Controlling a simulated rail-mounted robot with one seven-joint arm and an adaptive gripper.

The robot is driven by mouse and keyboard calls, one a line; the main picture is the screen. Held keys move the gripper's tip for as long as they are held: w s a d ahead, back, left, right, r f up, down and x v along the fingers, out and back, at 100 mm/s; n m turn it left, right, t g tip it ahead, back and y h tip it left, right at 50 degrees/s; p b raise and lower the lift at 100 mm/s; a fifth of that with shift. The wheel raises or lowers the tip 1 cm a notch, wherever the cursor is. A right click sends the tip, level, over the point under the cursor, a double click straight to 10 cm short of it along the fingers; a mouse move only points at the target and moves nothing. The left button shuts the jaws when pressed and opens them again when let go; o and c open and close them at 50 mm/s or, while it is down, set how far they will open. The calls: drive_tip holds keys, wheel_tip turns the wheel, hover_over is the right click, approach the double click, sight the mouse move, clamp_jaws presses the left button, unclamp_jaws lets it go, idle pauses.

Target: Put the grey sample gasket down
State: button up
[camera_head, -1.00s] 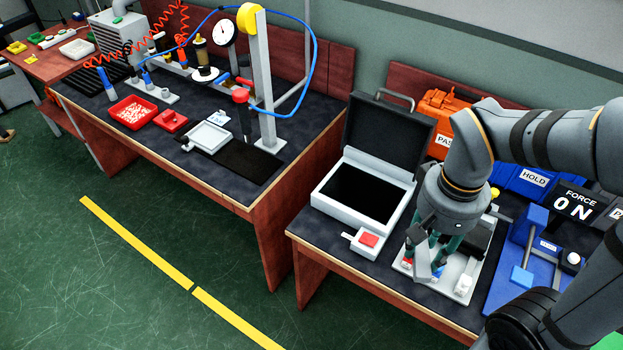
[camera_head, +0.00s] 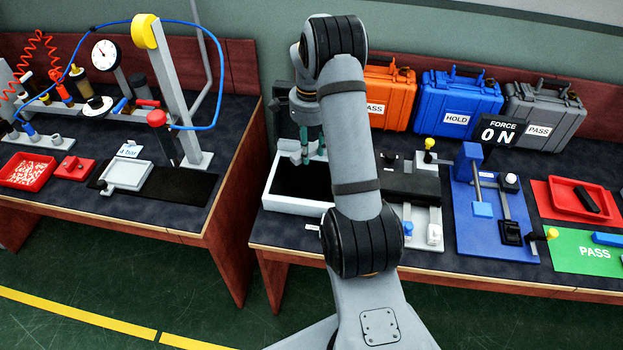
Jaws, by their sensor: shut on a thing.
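My gripper (camera_head: 301,157) points down over the left back part of the open light-grey case (camera_head: 296,207) with a black interior. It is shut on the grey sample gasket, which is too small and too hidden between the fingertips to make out. I cannot tell whether the fingertips or the gasket touch the case. My arm hides the right side of the case and most of its raised dark lid (camera_head: 284,123).
A grey fixture plate (camera_head: 423,220) and a blue press fixture (camera_head: 468,235) stand right of the case. Orange (camera_head: 388,98), blue (camera_head: 457,107) and grey (camera_head: 543,117) cases line the back. A gap separates this bench from the left one.

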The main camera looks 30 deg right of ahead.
drive_tip(key=p, duration=0.1)
hover_over(312, 180)
drive_tip(key=shift+m, duration=0.3)
wheel_tip(312, 180, down, 6)
drive_tip(key=shift+d+f, duration=0.1)
drive_tip(key=shift+f, duration=0.15)
drive_tip(key=shift+f+p, duration=0.65)
drive_tip(key=shift+f, duration=1.45)
drive_tip(key=shift+f, duration=0.2)
drive_tip(key=o, duration=1.2)
drive_tip(key=shift+r, duration=0.1)
